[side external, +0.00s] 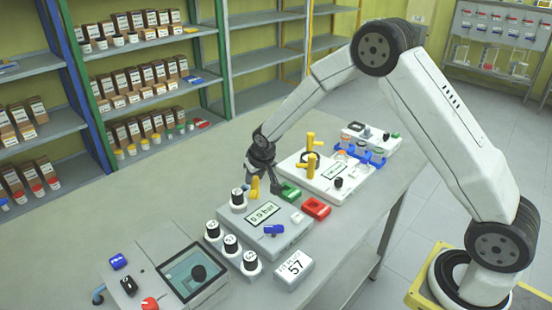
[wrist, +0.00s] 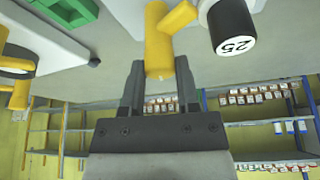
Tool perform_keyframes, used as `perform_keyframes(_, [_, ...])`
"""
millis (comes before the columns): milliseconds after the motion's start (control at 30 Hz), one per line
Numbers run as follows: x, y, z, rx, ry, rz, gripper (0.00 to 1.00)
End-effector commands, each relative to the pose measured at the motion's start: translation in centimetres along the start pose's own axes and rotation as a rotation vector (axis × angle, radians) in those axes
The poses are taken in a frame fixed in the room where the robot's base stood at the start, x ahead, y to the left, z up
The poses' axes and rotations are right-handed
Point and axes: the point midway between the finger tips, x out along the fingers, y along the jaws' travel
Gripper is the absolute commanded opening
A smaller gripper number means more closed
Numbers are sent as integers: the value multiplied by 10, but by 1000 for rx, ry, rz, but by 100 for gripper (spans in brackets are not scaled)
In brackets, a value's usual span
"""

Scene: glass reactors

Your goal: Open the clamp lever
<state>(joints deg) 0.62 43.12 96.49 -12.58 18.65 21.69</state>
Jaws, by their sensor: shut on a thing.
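The yellow clamp lever (side external: 254,188) stands at the back edge of the grey device with the "bar" display. In the wrist view the yellow lever (wrist: 158,40) is a thick upright post with an arm branching to the upper right. My gripper (side external: 264,178) reaches down to it from behind. In the wrist view my gripper (wrist: 160,72) has one finger on each side of the post's end and is shut on it. In the side view the fingers are small and partly merge with the lever.
A black-capped vial (side external: 238,198) marked 25 in the wrist view (wrist: 233,25) stands close beside the lever. Green (side external: 289,192) and red (side external: 316,208) blocks lie on the other side. A white device (side external: 320,185) with yellow posts stands behind. Several black-capped vials stand in front.

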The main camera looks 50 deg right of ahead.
Motion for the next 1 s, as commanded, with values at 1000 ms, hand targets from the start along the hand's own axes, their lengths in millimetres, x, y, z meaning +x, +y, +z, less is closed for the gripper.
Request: perform_keyframes(1000, [0,2,-1,-406,2,-169,0])
